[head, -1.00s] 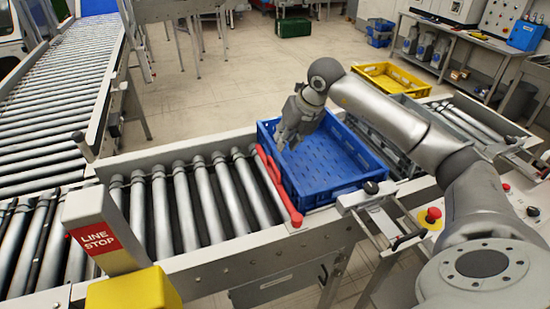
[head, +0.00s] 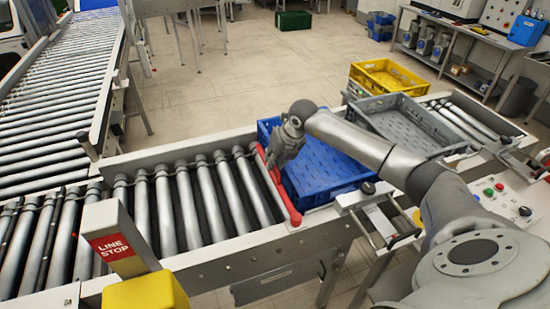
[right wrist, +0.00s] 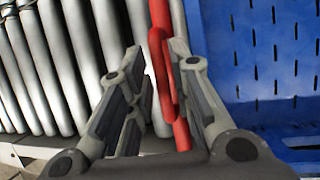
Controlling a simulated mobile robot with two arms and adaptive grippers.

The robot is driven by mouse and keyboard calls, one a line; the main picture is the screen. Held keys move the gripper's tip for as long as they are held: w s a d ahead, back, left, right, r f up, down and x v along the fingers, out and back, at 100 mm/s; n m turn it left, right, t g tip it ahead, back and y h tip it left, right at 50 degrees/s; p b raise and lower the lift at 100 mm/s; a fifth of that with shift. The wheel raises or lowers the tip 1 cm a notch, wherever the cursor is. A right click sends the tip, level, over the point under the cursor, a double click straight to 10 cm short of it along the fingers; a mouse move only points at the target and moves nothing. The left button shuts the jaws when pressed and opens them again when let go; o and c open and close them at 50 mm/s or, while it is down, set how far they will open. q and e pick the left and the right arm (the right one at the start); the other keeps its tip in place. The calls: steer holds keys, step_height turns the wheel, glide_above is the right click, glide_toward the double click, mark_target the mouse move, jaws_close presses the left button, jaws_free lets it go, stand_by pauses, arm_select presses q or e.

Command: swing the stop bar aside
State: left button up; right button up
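The red stop bar (head: 286,201) lies across the roller conveyor, along the left side of the blue crate (head: 335,192). It looks unmoved. My left gripper is not in view.
A grey crate (head: 436,123) stands behind the blue one on the line, and a yellow crate (head: 420,83) is beyond it. The rollers (head: 200,200) left of the bar are empty. A line stop post (head: 112,246) stands at the front left.

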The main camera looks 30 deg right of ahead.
steer(key=shift+c, duration=0.2)
jaws_close()
steer(key=shift+a, duration=0.1)
